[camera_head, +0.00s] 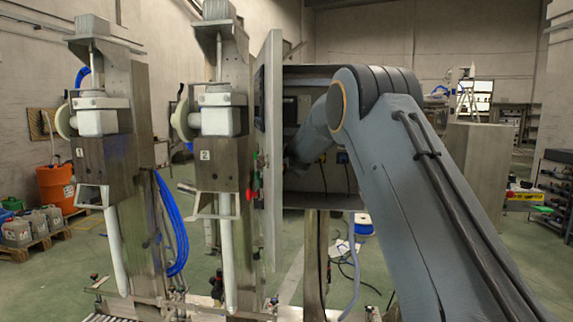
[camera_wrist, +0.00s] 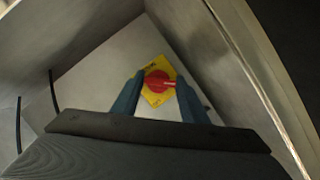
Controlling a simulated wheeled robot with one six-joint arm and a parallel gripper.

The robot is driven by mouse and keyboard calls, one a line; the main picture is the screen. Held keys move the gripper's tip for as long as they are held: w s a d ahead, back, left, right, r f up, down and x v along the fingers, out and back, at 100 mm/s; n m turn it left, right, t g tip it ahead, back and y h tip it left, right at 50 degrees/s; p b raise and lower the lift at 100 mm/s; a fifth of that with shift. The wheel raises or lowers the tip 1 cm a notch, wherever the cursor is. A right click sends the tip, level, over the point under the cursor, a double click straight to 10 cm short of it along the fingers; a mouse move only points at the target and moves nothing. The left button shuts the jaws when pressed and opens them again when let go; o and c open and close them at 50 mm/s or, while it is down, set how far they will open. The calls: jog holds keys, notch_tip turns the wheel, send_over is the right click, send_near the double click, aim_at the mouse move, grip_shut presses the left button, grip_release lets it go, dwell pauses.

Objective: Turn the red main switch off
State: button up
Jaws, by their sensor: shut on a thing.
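The red main switch (camera_wrist: 155,82) shows in the wrist view as a round red knob with a grip bar lying roughly across the picture. It sits on a yellow plate (camera_wrist: 150,63) on a pale panel. My gripper (camera_wrist: 160,80) has one blue-grey finger on each side of the knob and is shut on it. The exact contact of the fingertips is hard to see. In the head view my arm reaches into the open grey cabinet (camera_head: 322,178); the switch and the fingers are hidden there.
The cabinet door (camera_head: 271,130) stands open at the left of my arm, with coloured buttons on its face. In the wrist view a metal wall (camera_wrist: 245,65) is close on the right. Two filling lances (camera_head: 120,255) stand left of the cabinet.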

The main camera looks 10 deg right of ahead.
dwell(0.4)
jog(key=o, duration=1.1)
jog(key=shift+b+v, duration=1.2)
jog(key=shift+v, duration=2.7)
